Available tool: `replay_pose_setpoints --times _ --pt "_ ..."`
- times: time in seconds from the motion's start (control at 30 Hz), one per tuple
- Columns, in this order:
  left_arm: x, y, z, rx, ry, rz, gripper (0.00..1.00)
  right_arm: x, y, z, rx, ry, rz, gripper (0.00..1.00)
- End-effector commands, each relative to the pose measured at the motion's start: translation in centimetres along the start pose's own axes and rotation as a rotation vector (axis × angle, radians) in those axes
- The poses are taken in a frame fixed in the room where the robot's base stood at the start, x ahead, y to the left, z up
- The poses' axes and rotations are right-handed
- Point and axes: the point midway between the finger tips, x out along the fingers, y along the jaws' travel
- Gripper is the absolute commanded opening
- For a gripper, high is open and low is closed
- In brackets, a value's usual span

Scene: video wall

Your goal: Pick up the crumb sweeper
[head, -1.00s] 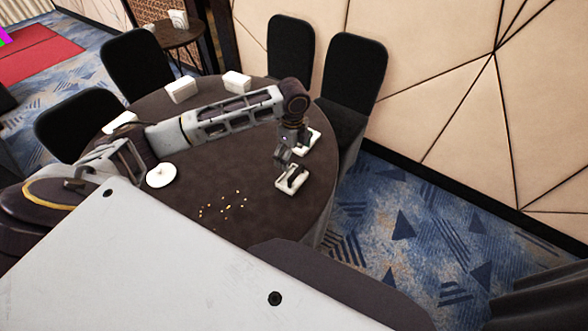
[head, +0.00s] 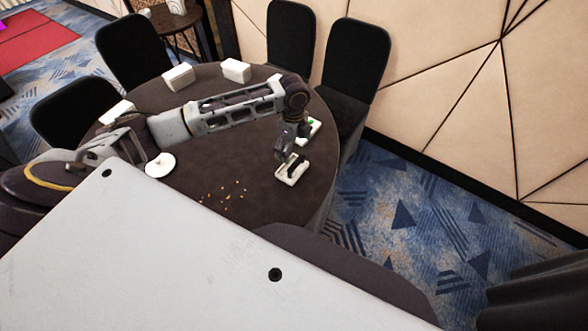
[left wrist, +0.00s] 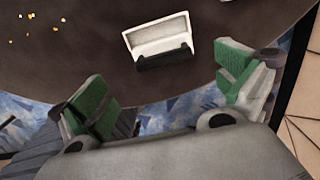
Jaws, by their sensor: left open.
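The crumb sweeper, a small white block with a dark handle part (head: 292,170), lies on the round dark table (head: 215,150) near its right edge. In the left wrist view the sweeper (left wrist: 158,36) shows its white body and black part, beyond the fingertips. My left gripper (head: 284,153) hangs just above and slightly behind the sweeper in the head view. In the left wrist view the gripper (left wrist: 168,90) is open, its green-padded fingers wide apart with nothing between them. The sweeper appears free of both fingers. My right gripper is not in view.
Crumbs (head: 228,194) lie scattered left of the sweeper. Another white item (head: 315,127) sits behind my gripper, partly hidden. A white round dish (head: 160,165) and white boxes (head: 178,77) stand elsewhere on the table. Black chairs (head: 357,65) surround it.

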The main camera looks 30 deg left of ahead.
Motion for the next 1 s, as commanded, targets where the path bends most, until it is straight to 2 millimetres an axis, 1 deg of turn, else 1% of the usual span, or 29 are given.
replay_pose_setpoints --times 0.03,0.2,0.4,0.53,0.87,1.0 --pt "0.7 0.0 0.0 -0.001 -0.001 0.003 1.00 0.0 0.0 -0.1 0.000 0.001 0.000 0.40" --pt "3.0 0.0 0.0 -0.002 -0.001 0.002 1.00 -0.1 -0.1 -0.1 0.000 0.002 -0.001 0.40" --pt "5.0 0.0 0.0 -0.002 -0.001 0.001 1.00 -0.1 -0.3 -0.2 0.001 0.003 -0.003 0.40" --pt "5.5 0.0 0.0 -0.001 -0.001 0.000 1.00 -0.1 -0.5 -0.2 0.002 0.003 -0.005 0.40" --pt "5.6 0.0 0.0 -0.001 -0.001 0.000 1.00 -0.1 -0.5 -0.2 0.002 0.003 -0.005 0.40" --pt "6.1 -0.1 -0.1 -0.001 0.000 0.001 1.00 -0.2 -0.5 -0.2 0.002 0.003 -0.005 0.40"
